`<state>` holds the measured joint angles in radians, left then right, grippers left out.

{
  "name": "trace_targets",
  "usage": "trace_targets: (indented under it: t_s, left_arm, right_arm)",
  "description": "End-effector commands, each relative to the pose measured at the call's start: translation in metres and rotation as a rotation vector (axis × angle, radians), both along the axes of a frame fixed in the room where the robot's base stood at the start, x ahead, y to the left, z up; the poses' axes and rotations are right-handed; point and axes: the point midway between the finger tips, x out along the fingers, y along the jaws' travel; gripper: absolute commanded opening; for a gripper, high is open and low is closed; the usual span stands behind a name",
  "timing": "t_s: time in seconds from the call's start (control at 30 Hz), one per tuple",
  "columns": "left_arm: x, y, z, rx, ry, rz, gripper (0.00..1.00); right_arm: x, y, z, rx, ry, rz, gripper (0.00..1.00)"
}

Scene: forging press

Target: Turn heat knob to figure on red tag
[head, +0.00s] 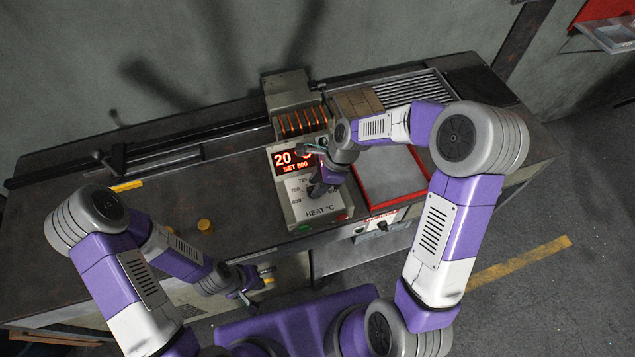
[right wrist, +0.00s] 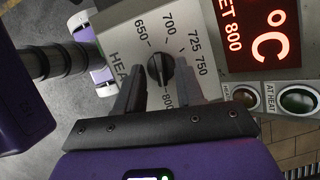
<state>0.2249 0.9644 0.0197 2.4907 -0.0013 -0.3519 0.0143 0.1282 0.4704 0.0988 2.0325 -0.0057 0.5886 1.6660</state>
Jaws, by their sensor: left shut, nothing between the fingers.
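The dark round heat knob (right wrist: 160,69) shows in the right wrist view on the light grey HEAT °C panel (right wrist: 125,30). Figures 650, 700, 725, 750 and 800 ring it; its grip bar runs roughly between 700 and 800. The red display (head: 293,161) reads SET 800. My right gripper (right wrist: 160,85) has its fingers apart, one on each side of the knob; contact is unclear. In the head view the right gripper (head: 318,188) hides the knob. My left gripper (head: 252,303) is shut and empty at the bench front. I cannot make out a red tag.
A heater with glowing orange bars (head: 300,122) stands behind the panel. A red-rimmed tray (head: 420,196) lies to its right. Small yellow pieces (head: 204,225) lie on the dark bench (head: 170,210), whose left part is mostly clear.

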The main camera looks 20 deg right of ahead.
Motion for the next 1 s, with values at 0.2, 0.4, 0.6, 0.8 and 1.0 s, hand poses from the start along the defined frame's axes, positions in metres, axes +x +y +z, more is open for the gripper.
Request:
trace_targets:
  t_s: [0.2, 0.4, 0.6, 0.8, 1.0]
  left_arm:
    - [0.0001, 0.0000, 0.0002, 0.000, 0.000, 0.000, 0.00]
    - [0.0001, 0.0000, 0.0001, 0.000, 0.000, 0.000, 0.00]
    - [0.0001, 0.0000, 0.0002, 0.000, 0.000, 0.000, 0.00]
    - [0.0001, 0.0000, 0.0022, 0.000, 0.000, 0.000, 0.00]
    - [0.0000, -0.0001, 0.0080, 0.000, 0.000, 0.000, 0.00]
  right_arm:
    - [0.0000, 0.0000, 0.0003, 0.000, 0.000, 0.001, 0.31]
    - [0.0001, 0.0000, 0.0004, 0.000, 0.000, 0.001, 0.00]
    - [0.0001, -0.0001, 0.0006, 0.000, -0.001, 0.002, 0.00]
    - [0.0007, -0.0001, 0.0012, 0.000, -0.001, 0.030, 0.00]
    - [0.0017, 0.0002, 0.0019, 0.000, 0.000, 0.127, 0.00]
